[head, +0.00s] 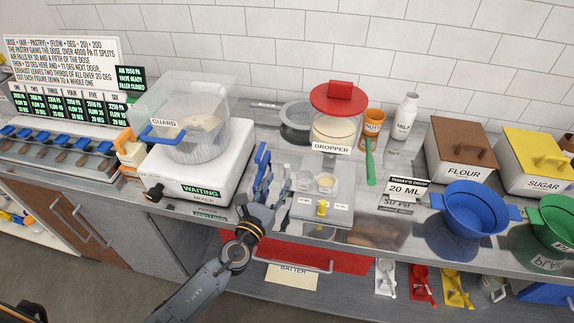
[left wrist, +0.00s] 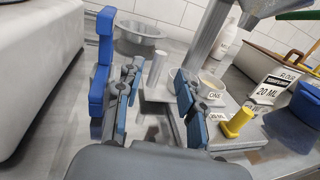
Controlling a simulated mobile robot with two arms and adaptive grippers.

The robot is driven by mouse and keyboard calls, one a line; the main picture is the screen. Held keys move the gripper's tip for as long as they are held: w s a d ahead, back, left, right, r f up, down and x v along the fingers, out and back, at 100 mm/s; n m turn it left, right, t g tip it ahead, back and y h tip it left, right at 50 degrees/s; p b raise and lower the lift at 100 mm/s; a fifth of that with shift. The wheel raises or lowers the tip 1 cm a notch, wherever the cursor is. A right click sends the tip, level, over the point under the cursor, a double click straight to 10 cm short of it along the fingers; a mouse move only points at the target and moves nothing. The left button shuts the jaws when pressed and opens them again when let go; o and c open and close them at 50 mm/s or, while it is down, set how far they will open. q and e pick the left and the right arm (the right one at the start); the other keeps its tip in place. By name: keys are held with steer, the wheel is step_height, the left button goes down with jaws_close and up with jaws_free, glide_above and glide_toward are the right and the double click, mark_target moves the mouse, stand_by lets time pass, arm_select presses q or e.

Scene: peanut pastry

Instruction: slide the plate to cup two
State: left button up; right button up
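The dropper (head: 334,125) has a red lid and stands at the back of the counter. Below it is a grey plate (head: 312,217) with two small cups (head: 304,180) (head: 326,183) and a yellow knob (head: 322,207) at its front. In the left wrist view one cup (left wrist: 211,86) is labelled ONE, and the yellow knob (left wrist: 238,122) stands to the right of my fingers. My left gripper (head: 266,182) is open just left of the plate. Its fingers (left wrist: 160,85) are apart with nothing clearly held between them. My right gripper is out of view.
The mixer (head: 195,170) with its guard stands close to the left of my gripper, with a blue lever (head: 262,157) beside it.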

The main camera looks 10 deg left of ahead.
mark_target(286, 170)
arm_select(q)
steer(key=w, duration=0.4)
steer(key=w+d, duration=0.1)
steer(key=w, duration=0.2)
jaws_close()
steer(key=shift+d, duration=0.15)
